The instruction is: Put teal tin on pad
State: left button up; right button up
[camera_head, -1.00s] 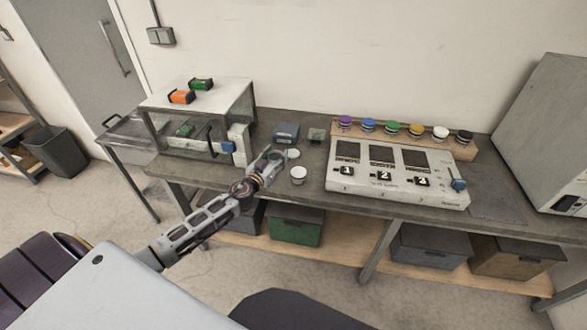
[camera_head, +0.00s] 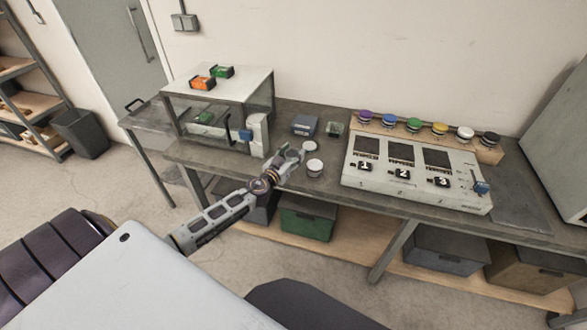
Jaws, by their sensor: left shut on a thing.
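My left gripper (camera_head: 294,156) is above the front part of the bench, beside two small round white-topped containers. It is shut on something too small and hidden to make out. One white-topped container (camera_head: 315,168) stands near the bench's front edge; another white round top (camera_head: 310,146) shows just behind it, close to the fingers. I cannot make out a teal colour on any tin. The grey console (camera_head: 415,188) has several dark square panels; a flat dark grey mat (camera_head: 522,212) lies to its right. I cannot tell which is the pad. My right gripper is out of view.
A glass-fronted case (camera_head: 222,90) stands left on the bench, with orange and green blocks on top. A blue-grey box (camera_head: 304,125) and a small dark box (camera_head: 335,129) sit behind the gripper. A wooden rack (camera_head: 489,152) with several coloured-top tins stands behind the console.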

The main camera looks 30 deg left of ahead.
pick_arm(q)
notch_tip(320, 180, down, 3)
jog(key=shift+r+b, duration=0.15)
jog(key=shift+b, duration=0.4)
jog(key=shift+f, duration=0.55)
jog(key=shift+f+b, duration=0.65)
jog(key=shift+f, duration=0.15)
jog(key=shift+f+b, duration=0.3)
jog(key=shift+f, duration=0.45)
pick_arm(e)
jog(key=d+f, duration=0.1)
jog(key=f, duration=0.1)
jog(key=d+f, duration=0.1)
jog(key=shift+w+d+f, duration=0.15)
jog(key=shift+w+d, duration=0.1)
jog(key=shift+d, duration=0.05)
pick_arm(q)
jog(key=shift+f, duration=0.15)
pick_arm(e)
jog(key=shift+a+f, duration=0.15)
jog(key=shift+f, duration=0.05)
